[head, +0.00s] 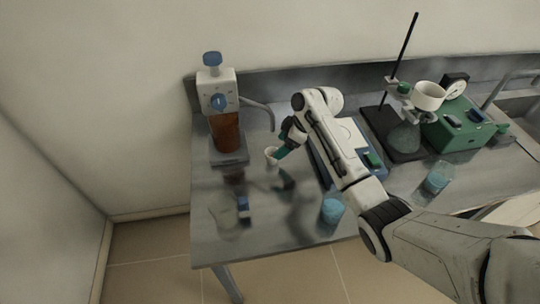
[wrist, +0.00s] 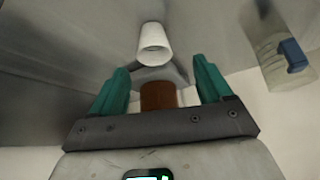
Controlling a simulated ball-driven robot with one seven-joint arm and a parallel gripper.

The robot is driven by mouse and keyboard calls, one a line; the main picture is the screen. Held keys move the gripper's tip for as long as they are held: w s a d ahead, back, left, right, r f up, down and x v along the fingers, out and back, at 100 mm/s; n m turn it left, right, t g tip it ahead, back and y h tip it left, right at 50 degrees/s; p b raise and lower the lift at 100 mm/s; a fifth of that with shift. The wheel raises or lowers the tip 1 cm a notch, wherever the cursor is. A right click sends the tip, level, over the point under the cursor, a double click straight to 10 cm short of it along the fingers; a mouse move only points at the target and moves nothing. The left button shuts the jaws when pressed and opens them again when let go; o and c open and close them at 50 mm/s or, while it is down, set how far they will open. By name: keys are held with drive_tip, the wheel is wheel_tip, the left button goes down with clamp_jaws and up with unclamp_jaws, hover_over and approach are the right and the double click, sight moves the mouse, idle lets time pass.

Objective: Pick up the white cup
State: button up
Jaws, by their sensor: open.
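The small white cup (head: 271,157) stands on the grey metal bench, in front of and to the right of the amber dispenser bottle. In the wrist view the white cup (wrist: 154,46) shows at the top centre, ahead of the fingertips. My gripper (head: 280,153) has green fingers and is close to the right side of the cup in the head view. In the wrist view my gripper (wrist: 159,65) is open, with the two fingers wide apart and no cup between them. The head view cannot tell whether a finger touches the cup.
The amber dispenser bottle (head: 225,130) stands just behind the cup. A clear vessel with a blue part (head: 243,205) is at the front left. Blue-liquid beakers (head: 333,211) (head: 437,179) stand to the right. A stand with a white bowl (head: 428,96) and a green device (head: 458,132) are at the back right.

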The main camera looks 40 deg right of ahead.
sight(272, 152)
drive_tip(key=shift+x, duration=1.1)
drive_tip(key=b+x, duration=0.4)
drive_tip(key=b, duration=0.1)
drive_tip(key=shift+w+d+f, duration=0.25)
drive_tip(key=shift+d, duration=0.05)
drive_tip(key=shift+w+a+f+b, duration=0.1)
drive_tip(key=shift+w+f+b, duration=0.15)
drive_tip(key=shift+b, duration=0.2)
drive_tip(key=shift+r, duration=0.1)
drive_tip(key=shift+c, duration=0.3)
drive_tip(key=c, duration=1)
drive_tip(key=shift+s, duration=0.1)
drive_tip(key=shift+s+r, duration=0.3)
drive_tip(key=shift+r, duration=0.1)
drive_tip(key=s+d+r, duration=0.2)
drive_tip(key=s, duration=0.1)
drive_tip(key=s+d+r+b, duration=0.1)
drive_tip(key=s+d+r, duration=0.1)
drive_tip(key=s+d, duration=0.1)
drive_tip(key=s+d+r+b, duration=0.1)
drive_tip(key=s+d+r, duration=0.1)
drive_tip(key=s, duration=0.3)
drive_tip(key=shift+d+r, duration=0.35)
drive_tip(key=shift+r, duration=0.25)
